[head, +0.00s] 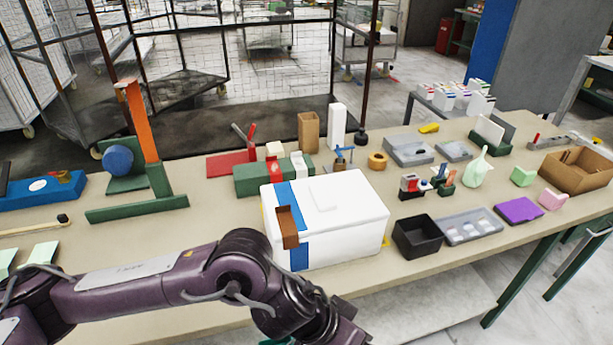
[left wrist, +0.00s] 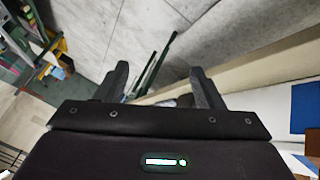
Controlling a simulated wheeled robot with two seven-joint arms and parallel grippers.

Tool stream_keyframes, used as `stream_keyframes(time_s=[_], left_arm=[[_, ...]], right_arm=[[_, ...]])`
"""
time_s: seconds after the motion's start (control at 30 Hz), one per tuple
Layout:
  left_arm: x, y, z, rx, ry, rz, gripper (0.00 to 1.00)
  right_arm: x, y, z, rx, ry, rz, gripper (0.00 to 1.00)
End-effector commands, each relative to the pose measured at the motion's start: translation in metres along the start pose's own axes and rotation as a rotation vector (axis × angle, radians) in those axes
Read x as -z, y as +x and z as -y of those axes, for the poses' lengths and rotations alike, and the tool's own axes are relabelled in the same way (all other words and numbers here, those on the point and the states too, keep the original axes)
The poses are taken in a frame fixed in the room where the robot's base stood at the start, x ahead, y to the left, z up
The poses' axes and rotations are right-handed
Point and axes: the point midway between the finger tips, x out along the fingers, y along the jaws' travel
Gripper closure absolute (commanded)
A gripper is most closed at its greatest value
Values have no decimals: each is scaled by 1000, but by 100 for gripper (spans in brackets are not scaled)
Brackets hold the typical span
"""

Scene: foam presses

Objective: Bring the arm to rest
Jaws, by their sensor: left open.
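My left arm (head: 150,278) comes in from the left in the head view and crosses in front of the table to the lower middle. Its wrist end lies at the bottom edge, where the gripper itself is cut off or hidden. In the left wrist view my left gripper (left wrist: 160,82) is open, its two dark fingers wide apart. Nothing is between them; floor and a table edge show beyond. My right arm and gripper are in neither view.
A white box (head: 345,230) with a blue band and brown flap stands just behind my wrist. A black bin (head: 416,237) is to its right. A green stand with an orange upright (head: 140,120) rises behind my forearm. Open floor (head: 575,305) lies beyond the table's right front edge.

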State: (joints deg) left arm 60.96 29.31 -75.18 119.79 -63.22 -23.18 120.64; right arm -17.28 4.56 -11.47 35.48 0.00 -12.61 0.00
Motion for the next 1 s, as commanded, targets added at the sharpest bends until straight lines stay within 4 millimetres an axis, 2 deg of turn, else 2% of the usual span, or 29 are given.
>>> stream_keyframes(time_s=[0.03,0.1,0.2,0.27,0.33,0.47,0.57,0.67,0.73,0.83,1.0], left_arm=[[11,2,-24,-53,35,-77,38],[33,-2,-46,-91,81,-202,38],[63,-17,-61,-90,106,-372,38],[78,-29,-60,-62,100,-459,38],[91,-43,-48,-6,73,-541,38],[95,-67,-4,148,-15,-616,38],[76,-80,42,288,-105,-596,38],[36,-89,90,422,-199,-507,38],[0,-92,119,497,-263,-417,38],[-50,-96,146,566,-328,-287,38],[-121,-102,166,616,-404,-101,38]], right_arm=[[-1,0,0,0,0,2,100],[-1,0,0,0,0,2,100],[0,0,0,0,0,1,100],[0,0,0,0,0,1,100],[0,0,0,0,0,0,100],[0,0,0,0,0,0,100],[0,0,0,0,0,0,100],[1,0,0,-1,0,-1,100],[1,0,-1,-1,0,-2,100],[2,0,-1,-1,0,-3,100],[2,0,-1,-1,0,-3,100]])
